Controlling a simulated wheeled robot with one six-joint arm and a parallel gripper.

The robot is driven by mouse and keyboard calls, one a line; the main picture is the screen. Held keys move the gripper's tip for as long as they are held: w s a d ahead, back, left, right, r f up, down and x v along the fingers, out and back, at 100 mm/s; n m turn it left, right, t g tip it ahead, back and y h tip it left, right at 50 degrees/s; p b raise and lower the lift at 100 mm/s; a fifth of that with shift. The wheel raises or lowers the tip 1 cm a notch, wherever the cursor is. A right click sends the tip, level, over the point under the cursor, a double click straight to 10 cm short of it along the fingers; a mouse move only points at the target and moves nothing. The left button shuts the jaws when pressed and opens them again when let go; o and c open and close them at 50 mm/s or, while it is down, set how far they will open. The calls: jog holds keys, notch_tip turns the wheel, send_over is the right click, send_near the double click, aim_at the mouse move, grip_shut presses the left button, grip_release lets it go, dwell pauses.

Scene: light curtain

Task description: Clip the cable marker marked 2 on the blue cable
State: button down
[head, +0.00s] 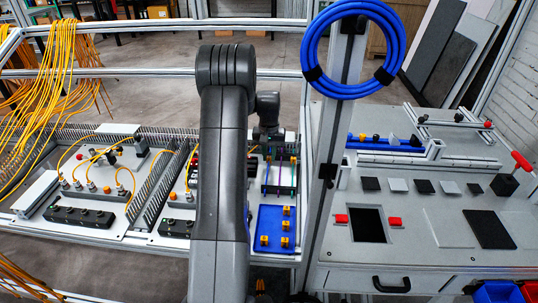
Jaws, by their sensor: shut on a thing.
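My gripper (268,148) points down over the back of the panel, right of my arm, which hides part of the area. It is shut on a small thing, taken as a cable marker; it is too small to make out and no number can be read. The blue cable (297,175) runs upright between orange end fittings on the panel, just right of and in front of my gripper. A green cable (266,178) runs to its left. A blue tray (274,227) in front holds several yellow cable markers (285,226); their numbers are unreadable.
An aluminium post (328,180) stands close to the right, with a blue hose coil (355,50) on it. Black terminal blocks (80,217) and slotted ducts (160,185) lie left, with yellow cables (60,60) hanging beyond. A grey workbench (445,235) stands right.

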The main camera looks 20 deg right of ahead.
jog(key=shift+f, duration=0.1)
jog(key=c, duration=1.3)
grip_release()
jog(key=shift+r+p, duration=2.3)
jog(key=shift+r, duration=1.55)
jog(key=shift+f, duration=0.1)
notch_tip(320, 180, down, 7)
jog(key=b, duration=0.4)
jog(key=shift+f+b, duration=0.2)
jog(key=shift+b, duration=0.1)
